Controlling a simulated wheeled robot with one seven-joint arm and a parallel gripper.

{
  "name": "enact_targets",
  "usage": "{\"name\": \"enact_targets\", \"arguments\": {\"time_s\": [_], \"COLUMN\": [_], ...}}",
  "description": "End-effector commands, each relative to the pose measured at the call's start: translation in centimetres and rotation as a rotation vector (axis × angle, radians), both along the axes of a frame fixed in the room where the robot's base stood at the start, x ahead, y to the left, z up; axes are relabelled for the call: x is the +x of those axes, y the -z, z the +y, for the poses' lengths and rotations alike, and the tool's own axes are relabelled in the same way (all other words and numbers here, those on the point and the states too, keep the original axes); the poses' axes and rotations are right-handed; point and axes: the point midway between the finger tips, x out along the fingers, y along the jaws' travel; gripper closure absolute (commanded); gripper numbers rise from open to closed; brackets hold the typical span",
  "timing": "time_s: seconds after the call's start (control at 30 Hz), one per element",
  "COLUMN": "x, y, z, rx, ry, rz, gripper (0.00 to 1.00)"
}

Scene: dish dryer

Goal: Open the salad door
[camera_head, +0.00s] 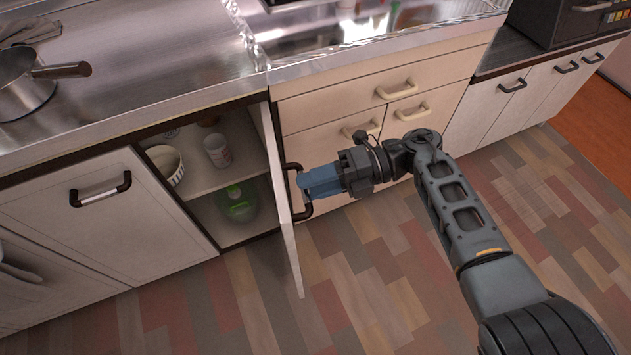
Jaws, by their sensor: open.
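A cabinet door (287,222) under the counter stands swung far out from its opening, seen nearly edge-on. I take it to be the salad door, but no label shows. Its dark handle (300,213) is on the right-hand face of the door. My gripper (303,183) has blue fingers and is open. Its fingertips are at the handle and overlap it in the picture; whether they touch it, I cannot tell. The fingers hide part of the handle.
In the open cabinet (226,211) are a white bowl (166,163), a white container (217,151) and a green object (237,203). A pot (24,86) stands on the metal counter (160,55). Closed drawers (345,98) lie behind my gripper. The patchwork floor (380,260) is clear.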

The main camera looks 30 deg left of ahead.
Motion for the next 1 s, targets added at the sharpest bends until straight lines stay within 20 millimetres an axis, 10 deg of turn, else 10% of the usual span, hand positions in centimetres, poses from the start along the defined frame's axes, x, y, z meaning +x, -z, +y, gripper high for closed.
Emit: {"name": "enact_targets", "arguments": {"time_s": [1.0], "x": [4.8], "y": [-1.6], "z": [-6.0], "rx": [0.0], "ry": [0.0], "rz": [0.0], "gripper": [0.59]}}
